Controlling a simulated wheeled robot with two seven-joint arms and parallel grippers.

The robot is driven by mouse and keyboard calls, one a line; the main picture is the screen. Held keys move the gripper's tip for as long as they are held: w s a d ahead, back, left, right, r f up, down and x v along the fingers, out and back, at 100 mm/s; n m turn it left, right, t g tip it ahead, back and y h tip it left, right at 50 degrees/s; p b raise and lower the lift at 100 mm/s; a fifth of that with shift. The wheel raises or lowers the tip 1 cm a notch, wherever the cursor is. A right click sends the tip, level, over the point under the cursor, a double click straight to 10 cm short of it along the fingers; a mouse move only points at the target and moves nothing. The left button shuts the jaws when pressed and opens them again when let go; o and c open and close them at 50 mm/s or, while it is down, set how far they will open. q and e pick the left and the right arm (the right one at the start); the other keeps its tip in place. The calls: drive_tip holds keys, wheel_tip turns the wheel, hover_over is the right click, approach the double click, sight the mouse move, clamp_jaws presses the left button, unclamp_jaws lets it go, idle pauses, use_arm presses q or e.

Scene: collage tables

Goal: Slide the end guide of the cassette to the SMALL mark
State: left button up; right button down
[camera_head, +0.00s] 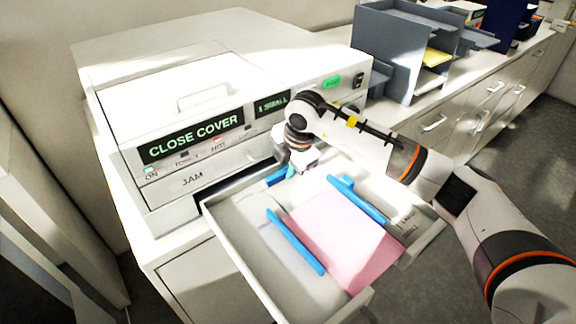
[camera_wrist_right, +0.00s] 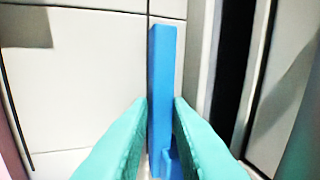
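The cassette (camera_head: 240,270) is a pale drawer pulled out of the machine, with a pink sheet stack (camera_head: 345,240) in it. The blue end guide (camera_head: 279,176) stands near the machine-side end of the cassette, partly hidden by my right gripper (camera_head: 294,168). In the right wrist view the end guide (camera_wrist_right: 161,70) is a blue bar between the teal fingers of my right gripper (camera_wrist_right: 162,100). Both fingers appear to touch its sides, so the gripper looks shut on it. Small lettering (camera_head: 405,218) on the cassette floor is too small to read. My left gripper is not in view.
Two blue side guides (camera_head: 295,243) (camera_head: 357,201) flank the sheets. The machine (camera_head: 170,90) shows "CLOSE COVER" and "1 SMALL" on its displays. A grey organiser (camera_head: 385,50) stands on the counter behind. My right arm crosses above the cassette's right side.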

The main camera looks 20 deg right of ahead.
sight(309, 197)
drive_tip(key=shift+s, duration=0.1)
drive_tip(key=shift+s+d, duration=0.3)
drive_tip(key=shift+s, duration=0.35)
drive_tip(key=shift+s+d, duration=0.25)
drive_tip(key=shift+s, duration=0.35)
drive_tip(key=shift+s+d+r, duration=0.1)
drive_tip(key=shift+s+d, duration=0.25)
drive_tip(key=shift+s, duration=0.6)
drive_tip(key=shift+s+d+f, duration=0.1)
drive_tip(key=shift+s+d, duration=0.2)
drive_tip(key=shift+s, duration=0.6)
drive_tip(key=shift+s+d+r, duration=0.1)
drive_tip(key=shift+s+d, duration=0.25)
drive_tip(key=shift+s, duration=0.6)
drive_tip(key=c, duration=1.3)
unclamp_jaws()
drive_tip(key=shift+o, duration=0.2)
drive_tip(key=shift+s, duration=0.1)
drive_tip(key=b+v, duration=0.3)
drive_tip(key=v, duration=0.9)
